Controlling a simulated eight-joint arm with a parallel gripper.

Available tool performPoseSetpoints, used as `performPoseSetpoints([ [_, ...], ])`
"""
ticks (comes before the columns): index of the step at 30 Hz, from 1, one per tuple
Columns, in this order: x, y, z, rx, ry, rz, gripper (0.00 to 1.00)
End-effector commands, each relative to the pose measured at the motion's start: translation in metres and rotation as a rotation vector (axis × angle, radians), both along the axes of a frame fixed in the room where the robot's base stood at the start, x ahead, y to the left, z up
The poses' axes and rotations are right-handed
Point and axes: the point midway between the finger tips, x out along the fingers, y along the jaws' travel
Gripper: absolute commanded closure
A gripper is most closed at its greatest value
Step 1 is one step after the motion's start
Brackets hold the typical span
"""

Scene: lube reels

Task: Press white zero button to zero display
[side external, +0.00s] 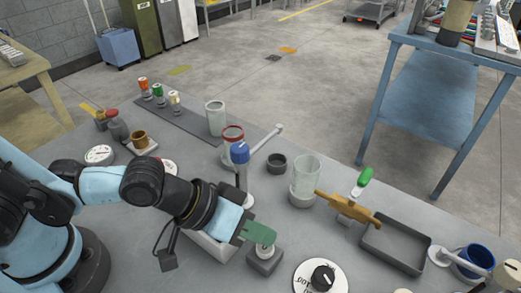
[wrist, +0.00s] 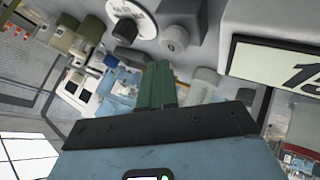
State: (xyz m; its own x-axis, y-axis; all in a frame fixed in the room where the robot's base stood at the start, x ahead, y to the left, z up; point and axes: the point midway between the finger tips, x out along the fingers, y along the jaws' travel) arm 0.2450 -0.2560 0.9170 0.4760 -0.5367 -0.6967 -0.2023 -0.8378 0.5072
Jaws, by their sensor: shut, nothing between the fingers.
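My gripper (side external: 265,234) has green fingers and is shut with nothing between them. In the side view its tips are over or close to a small grey block with a pale round button (side external: 266,251); whether they touch cannot be told. In the wrist view the fingers (wrist: 160,75) point up the picture, and the round pale button (wrist: 174,38) on its grey block shows just beyond the tips. The display (wrist: 285,62) is at the right of the wrist view, with dark digits partly cut off. In the side view, a white-edged box (side external: 208,249) sits partly hidden under my gripper.
A white dial with a black knob (side external: 322,277) stands right of the button block. A blue-topped lever post (side external: 240,153) rises behind my gripper. A glass jar (side external: 306,172), an orange valve (side external: 348,208) and a grey tray (side external: 395,246) are farther right.

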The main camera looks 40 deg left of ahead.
Motion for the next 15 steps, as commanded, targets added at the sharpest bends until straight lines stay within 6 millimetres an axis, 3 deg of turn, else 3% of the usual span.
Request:
performPoseSetpoints([
  [15, 0.0001, 0.0002, -0.0083, 0.000, 0.000, 0.000, 1.00],
])
